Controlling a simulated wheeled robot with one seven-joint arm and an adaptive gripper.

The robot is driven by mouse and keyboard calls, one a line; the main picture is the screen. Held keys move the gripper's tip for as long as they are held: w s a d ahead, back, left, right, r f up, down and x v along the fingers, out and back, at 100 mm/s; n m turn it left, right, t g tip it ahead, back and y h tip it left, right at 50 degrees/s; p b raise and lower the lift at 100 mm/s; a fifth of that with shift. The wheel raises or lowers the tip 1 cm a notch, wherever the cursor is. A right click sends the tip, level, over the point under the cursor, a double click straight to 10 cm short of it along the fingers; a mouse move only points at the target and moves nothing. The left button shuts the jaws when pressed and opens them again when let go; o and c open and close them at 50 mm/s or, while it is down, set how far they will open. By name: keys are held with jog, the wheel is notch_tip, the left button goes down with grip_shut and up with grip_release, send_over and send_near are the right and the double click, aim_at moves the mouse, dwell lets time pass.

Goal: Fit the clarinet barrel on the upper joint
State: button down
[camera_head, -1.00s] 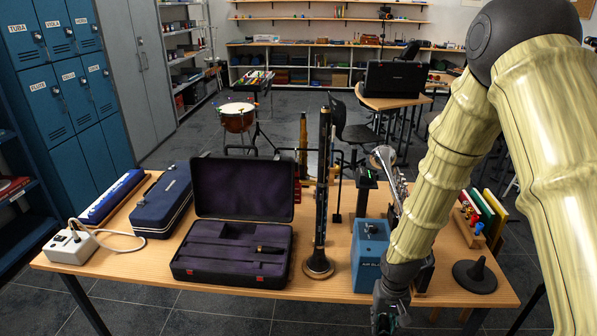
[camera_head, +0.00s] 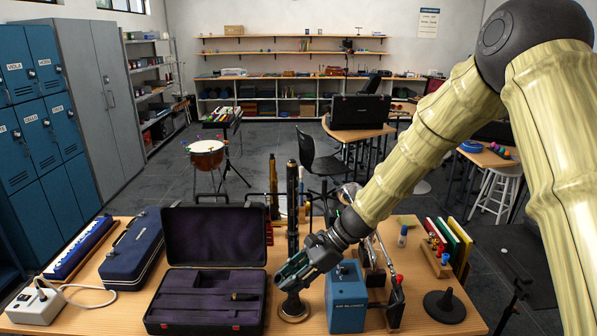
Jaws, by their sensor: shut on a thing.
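A tall dark clarinet joint (camera_head: 292,205), which I take for the upper joint, stands upright on a round wooden base (camera_head: 293,311) near the table's front edge. My gripper (camera_head: 288,275) is in front of its lower part in the picture and hides that stretch. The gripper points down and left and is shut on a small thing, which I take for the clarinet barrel. That thing is almost wholly hidden by the fingers, so its outline and tilt do not show. I cannot tell whether the gripper touches the standing joint.
An open purple-lined case (camera_head: 215,280) with a small dark piece (camera_head: 244,296) lies to the left. A blue box (camera_head: 346,300) stands close on the right. A brown upright instrument (camera_head: 273,185) is behind. A black cone stand (camera_head: 444,306) is at the far right.

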jog(key=w+d+r+m+t+y+p, duration=0.1)
jog(key=w+r+m+t+y, duration=0.2)
jog(key=r, duration=0.9)
jog(key=w+r+m+t+y+p, duration=0.1)
jog(key=w+r+m+t, duration=0.35)
jog(key=r, duration=0.65)
jog(key=w+d+r+m+t+y+p, duration=0.15)
jog(key=w+r+t, duration=0.4)
jog(key=r, duration=0.65)
jog(key=shift+m, duration=0.3)
notch_tip(320, 180, down, 5)
jog(key=shift+w+a+f+b, duration=0.1)
jog(key=shift+a+b, duration=0.05)
jog(key=shift+b, duration=0.25)
jog(key=shift+b, duration=1)
jog(key=shift+f+b, duration=0.55)
jog(key=shift+b, duration=1.35)
dwell(0.7)
